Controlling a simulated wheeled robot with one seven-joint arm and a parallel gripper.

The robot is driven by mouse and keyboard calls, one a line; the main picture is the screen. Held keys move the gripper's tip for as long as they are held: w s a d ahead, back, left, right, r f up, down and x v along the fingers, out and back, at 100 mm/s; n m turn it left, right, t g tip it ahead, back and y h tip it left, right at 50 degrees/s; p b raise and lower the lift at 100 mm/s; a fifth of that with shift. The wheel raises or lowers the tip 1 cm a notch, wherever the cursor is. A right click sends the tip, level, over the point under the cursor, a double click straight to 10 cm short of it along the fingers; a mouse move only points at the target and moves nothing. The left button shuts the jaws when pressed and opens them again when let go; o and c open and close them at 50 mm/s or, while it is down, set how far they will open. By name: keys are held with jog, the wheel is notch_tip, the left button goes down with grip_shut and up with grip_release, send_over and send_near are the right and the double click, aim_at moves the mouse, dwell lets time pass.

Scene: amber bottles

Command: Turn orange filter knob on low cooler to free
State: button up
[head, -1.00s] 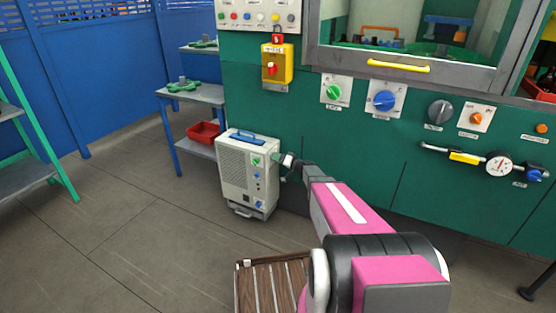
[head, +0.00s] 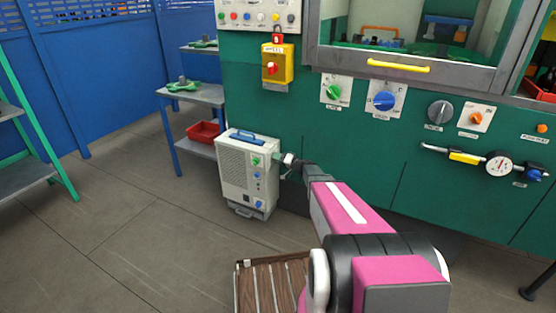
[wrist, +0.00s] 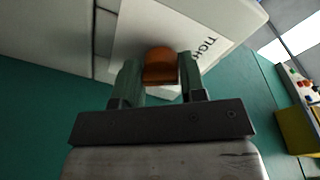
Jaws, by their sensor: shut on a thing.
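The low cooler (head: 246,180) is a pale grey box standing on the floor by the green wall. In the wrist view, the orange filter knob (wrist: 160,68) sits on a white plate (wrist: 140,38) with dark lettering, partly cut off. My gripper (wrist: 160,78) has its two green fingers on either side of the knob, shut on it. In the head view, my gripper (head: 281,164) is at the cooler's right side, and the orange knob is hidden there.
Small green and blue knobs are on the cooler's front (head: 258,161). A slatted wooden pallet (head: 272,285) lies on the floor in front. Open floor is at left.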

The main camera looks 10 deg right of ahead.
jog(key=m, duration=0.7)
jog(key=m+g, duration=0.1)
jog(key=m, duration=0.3)
jog(key=shift+r+m, duration=0.3)
jog(key=shift+w+m+g, duration=0.1)
jog(key=shift+m+g, duration=0.2)
jog(key=shift+m, duration=1.2)
jog(key=shift+d, duration=0.1)
jog(key=o, duration=0.9)
jog(key=v, duration=1)
jog(key=shift+d, duration=0.35)
